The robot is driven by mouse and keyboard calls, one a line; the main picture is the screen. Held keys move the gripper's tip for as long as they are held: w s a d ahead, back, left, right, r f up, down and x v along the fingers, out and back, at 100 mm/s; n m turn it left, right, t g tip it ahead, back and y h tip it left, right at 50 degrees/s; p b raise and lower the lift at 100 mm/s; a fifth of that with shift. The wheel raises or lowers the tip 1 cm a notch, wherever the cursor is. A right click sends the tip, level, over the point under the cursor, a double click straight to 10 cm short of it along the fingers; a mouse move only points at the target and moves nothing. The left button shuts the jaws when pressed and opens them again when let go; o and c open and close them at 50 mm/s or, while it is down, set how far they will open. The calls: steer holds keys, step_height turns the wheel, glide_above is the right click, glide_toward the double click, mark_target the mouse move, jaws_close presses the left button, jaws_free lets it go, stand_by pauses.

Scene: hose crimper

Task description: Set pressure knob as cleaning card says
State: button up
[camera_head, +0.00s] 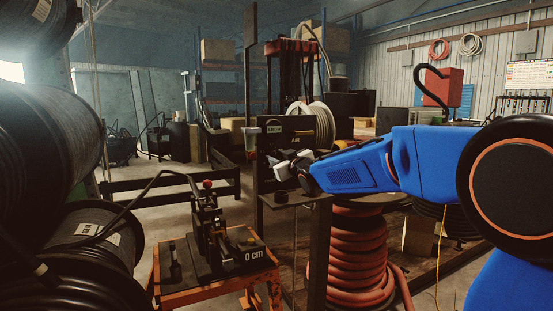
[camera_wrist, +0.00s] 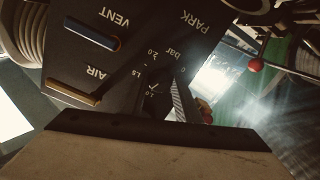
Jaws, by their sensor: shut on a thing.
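The black pressure knob (camera_wrist: 157,103) is on a dark panel (camera_wrist: 125,65) in the wrist view. It sits in a scale marked bar, with 1.0, 1.5 and 2.0 legible. A pale mark shows close to the 1.0, but I cannot read the exact setting. My gripper (camera_head: 283,167) is at the lower front of the AIR panel (camera_head: 297,146) in the head view. It is shut on the knob, whose grip is partly hidden. I cannot make out a cleaning card for certain.
The panel also has a blue VENT bar (camera_wrist: 92,34), an orange AIR bar (camera_wrist: 73,92) and a PARK label. A hose crimper (camera_head: 210,235) stands on an orange stand at the left front. A red hose coil (camera_head: 357,255) lies below my arm.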

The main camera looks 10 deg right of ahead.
steer(key=m, duration=0.4)
steer(key=shift+f+m, duration=0.15)
steer(key=shift+m, duration=1.95)
steer(key=o, duration=1)
steer(key=shift+o, duration=0.2)
steer(key=shift+s, duration=0.1)
steer(key=shift+s+d, duration=0.15)
steer(key=shift+s, duration=0.15)
steer(key=v, duration=1.6)
steer(key=shift+s, duration=0.3)
